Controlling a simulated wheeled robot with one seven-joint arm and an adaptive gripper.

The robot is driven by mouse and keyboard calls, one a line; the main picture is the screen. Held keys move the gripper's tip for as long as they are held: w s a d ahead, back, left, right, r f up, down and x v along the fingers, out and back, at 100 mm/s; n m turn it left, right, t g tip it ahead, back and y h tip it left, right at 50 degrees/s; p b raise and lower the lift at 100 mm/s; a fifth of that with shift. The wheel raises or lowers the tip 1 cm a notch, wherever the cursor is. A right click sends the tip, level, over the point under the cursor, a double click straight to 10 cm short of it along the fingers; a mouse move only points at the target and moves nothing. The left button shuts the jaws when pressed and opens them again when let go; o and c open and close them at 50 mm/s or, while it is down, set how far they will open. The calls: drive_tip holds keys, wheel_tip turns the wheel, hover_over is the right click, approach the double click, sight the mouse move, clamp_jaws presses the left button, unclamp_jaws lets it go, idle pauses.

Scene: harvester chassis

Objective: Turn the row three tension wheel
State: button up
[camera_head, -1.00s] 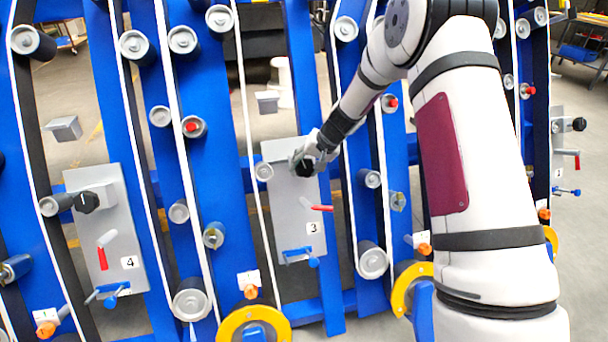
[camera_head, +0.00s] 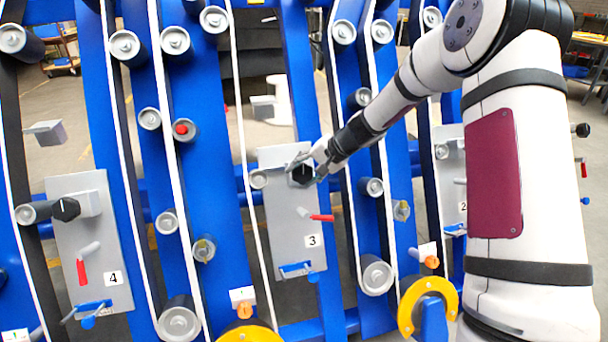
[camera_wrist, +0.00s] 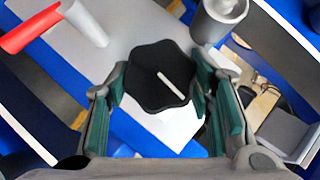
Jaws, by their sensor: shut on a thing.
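The row three tension wheel is a black lobed knob (camera_head: 301,176) on the upper part of the grey panel marked 3 (camera_head: 284,222). In the wrist view the wheel (camera_wrist: 150,82) sits between the two green-padded fingers, with a white line on its face running slantwise. My gripper (camera_head: 312,166) is at the wheel and shut on its sides; it also shows in the wrist view (camera_wrist: 161,75). In the head view the gripper partly covers the wheel.
A red-tipped lever (camera_head: 321,217) and a blue handle (camera_head: 296,268) stick out lower on the same panel. The panel marked 4 (camera_head: 92,250) with its own black wheel is at left. Rollers and white belts run on the blue frame close by.

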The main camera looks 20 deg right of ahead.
drive_tip(key=shift+s+f, duration=0.1)
drive_tip(key=o, duration=1.2)
drive_tip(key=shift+c, duration=0.2)
drive_tip(key=v, duration=1.2)
